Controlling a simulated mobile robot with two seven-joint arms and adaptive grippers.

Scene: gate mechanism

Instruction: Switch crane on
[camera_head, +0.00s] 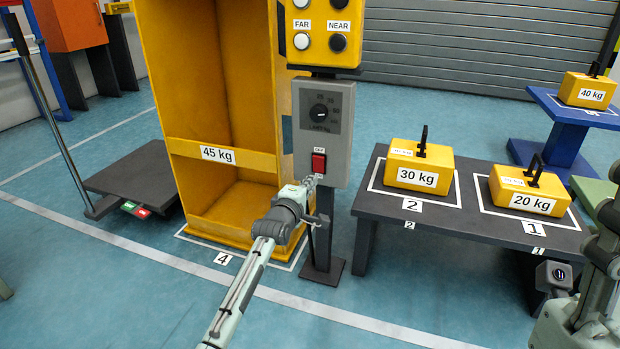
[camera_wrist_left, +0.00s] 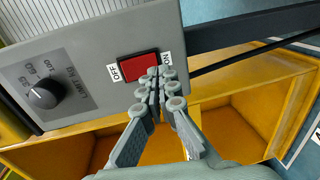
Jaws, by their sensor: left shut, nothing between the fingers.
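The grey crane control box (camera_head: 322,130) stands on a dark post, with a black limit dial (camera_head: 319,112) above a red switch (camera_head: 319,162). In the left wrist view the red switch (camera_wrist_left: 138,66) lies between an OFF label and an ON label (camera_wrist_left: 166,63). My left gripper (camera_head: 312,182) is shut and empty, just below the switch. In the left wrist view its fingertips (camera_wrist_left: 157,76) are at the ON end and overlap the switch's lower edge; I cannot tell whether they touch. The ON label is partly hidden in the head view.
A yellow pendant (camera_head: 320,25) with FAR and NEAR buttons is above the box. The yellow 45 kg frame (camera_head: 180,90) stands to the left. A dark table (camera_head: 455,205) with 30 kg (camera_head: 418,166) and 20 kg (camera_head: 528,190) weights is to the right. My right arm shows at lower right.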

